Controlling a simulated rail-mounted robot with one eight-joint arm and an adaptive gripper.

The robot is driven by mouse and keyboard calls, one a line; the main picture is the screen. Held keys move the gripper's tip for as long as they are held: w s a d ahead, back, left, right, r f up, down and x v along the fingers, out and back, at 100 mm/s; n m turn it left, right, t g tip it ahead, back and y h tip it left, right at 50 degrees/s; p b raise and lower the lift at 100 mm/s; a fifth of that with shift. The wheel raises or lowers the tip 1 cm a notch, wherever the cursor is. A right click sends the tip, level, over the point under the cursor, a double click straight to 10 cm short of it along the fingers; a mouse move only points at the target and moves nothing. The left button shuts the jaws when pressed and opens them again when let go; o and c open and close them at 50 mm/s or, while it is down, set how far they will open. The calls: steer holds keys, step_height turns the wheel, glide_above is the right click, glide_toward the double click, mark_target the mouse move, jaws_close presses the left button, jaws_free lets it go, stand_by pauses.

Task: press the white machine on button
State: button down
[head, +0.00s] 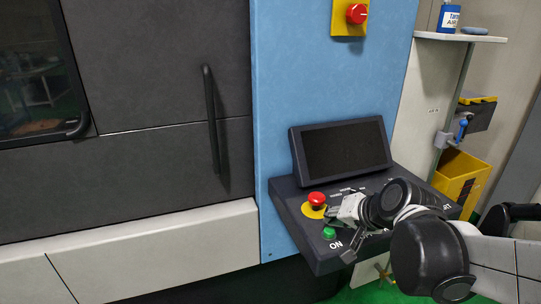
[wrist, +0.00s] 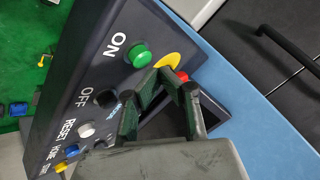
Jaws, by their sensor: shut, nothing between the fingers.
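The green button (head: 329,233) labelled ON sits on the dark control panel (head: 304,238) near its front left corner. The green button (wrist: 138,55) also shows uncovered in the wrist view, beside the white ON lettering. My gripper (head: 343,228) is over the panel, just right of the green button in the head view. In the wrist view my gripper (wrist: 161,82) is shut and empty, its fingertips near the green button and the yellow ring. I cannot tell whether it touches the panel.
A red emergency button (head: 317,198) on a yellow ring stands close to the green button. A black button (wrist: 105,97), a white button (wrist: 85,130) and other buttons line the panel. A dark screen (head: 343,148) rises behind. A yellow bin (head: 458,180) stands right.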

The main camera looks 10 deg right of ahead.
mark_target(330, 231)
steer(key=shift+f, duration=0.1)
steer(key=shift+f+b, duration=0.35)
steer(key=shift+f+b, duration=0.35)
steer(key=shift+f, duration=0.05)
stand_by(0.9)
steer(key=shift+r, duration=0.1)
steer(key=shift+r+p, duration=0.7)
steer(key=shift+r, duration=0.05)
steer(key=shift+r, duration=0.1)
step_height(330, 231, up, 5)
steer(key=p, duration=0.4)
stand_by(0.3)
stand_by(0.4)
